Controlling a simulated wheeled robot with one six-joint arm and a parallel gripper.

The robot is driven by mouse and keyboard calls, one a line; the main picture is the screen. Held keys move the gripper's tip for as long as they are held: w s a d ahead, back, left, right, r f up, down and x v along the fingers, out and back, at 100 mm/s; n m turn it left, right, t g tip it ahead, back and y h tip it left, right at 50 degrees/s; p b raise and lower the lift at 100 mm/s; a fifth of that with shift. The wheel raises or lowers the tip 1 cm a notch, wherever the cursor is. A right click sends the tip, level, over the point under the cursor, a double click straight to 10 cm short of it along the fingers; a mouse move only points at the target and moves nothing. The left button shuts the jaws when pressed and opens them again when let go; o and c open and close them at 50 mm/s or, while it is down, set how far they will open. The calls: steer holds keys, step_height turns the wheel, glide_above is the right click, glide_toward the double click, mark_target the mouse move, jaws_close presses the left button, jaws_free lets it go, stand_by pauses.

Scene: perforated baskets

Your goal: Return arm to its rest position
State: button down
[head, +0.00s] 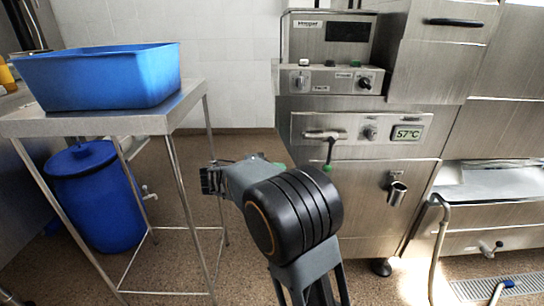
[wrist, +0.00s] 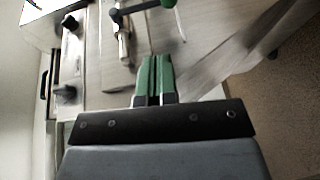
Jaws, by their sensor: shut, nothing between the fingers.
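My gripper (wrist: 155,80) shows in the wrist view with its two green fingers together and nothing between them. In the head view my arm is raised at the lower middle, and the fingers are mostly hidden behind the arm links, with a bit of green beside them. The arm stands in front of the steel machine (head: 345,205). In the wrist view the machine's front appears sideways beyond the fingertips, and the view is somewhat blurred. I see no contact between the gripper and the machine.
A steel table (head: 105,122) with a blue basin (head: 105,80) stands at left, and a blue barrel (head: 98,200) is beneath it. A lever handle (head: 328,152) and a spout (head: 397,192) stick out from the machine. A hose (head: 438,240) hangs at right. Floor shows between table and machine.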

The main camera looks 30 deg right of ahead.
steer(key=shift+a, duration=0.2)
steer(key=s+a+r+t+y+p, duration=0.1)
steer(key=s+a+r+y+p, duration=0.3)
steer(key=r+p, duration=0.3)
steer(key=s+a+r+n+t+y+p, duration=0.1)
steer(key=s+a+r+y+p, duration=0.3)
steer(key=p, duration=0.9)
steer(key=s+a+r+t+y+p, duration=0.3)
steer(key=s+a+r+y+p, duration=0.2)
steer(key=s+r+y+p, duration=0.4)
steer(key=shift+s+r+n+p, duration=0.15)
steer(key=shift+r+n+p, duration=0.15)
steer(key=shift+r+p, duration=0.5)
steer(key=shift+d+f, duration=0.1)
steer(key=shift+f, duration=0.1)
